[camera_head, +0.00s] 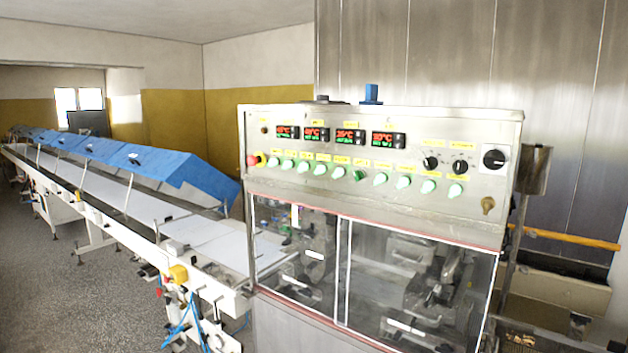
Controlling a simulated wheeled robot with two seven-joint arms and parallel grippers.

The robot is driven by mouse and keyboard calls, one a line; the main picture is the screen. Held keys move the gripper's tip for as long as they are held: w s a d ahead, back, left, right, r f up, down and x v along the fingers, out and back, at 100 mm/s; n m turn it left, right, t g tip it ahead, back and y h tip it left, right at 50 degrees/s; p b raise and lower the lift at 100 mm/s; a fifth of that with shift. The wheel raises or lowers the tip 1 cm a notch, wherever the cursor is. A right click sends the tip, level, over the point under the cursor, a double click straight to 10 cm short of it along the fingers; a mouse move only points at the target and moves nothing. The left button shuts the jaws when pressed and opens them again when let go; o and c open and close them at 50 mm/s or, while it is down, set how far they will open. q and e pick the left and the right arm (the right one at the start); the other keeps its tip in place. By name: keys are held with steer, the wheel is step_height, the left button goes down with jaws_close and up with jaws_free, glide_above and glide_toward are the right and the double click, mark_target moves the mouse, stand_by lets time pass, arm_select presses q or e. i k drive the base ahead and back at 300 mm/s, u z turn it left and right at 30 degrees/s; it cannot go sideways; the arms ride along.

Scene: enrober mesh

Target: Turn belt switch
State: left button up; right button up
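A metal control panel (380,118) fills the upper front of the enrober machine. A row of several green switches (320,170) runs across it under yellow labels. I cannot read the labels, so I cannot tell which is the belt switch. One switch (359,175) is a darker green than the others. Black round knobs (430,163) sit to the right, with a larger black rotary knob (494,160) at the far right. A red emergency button (253,160) is at the left end. Neither of my grippers shows in this view.
A long conveyor (140,205) with blue covers (140,160) runs off to the left. Glass doors (410,280) close the machine's front below the panel. An orange-yellow bar (570,238) sticks out at the right. Grey floor (50,310) is open at lower left.

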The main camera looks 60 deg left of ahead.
mark_target(358, 175)
steer(key=u, duration=1.45)
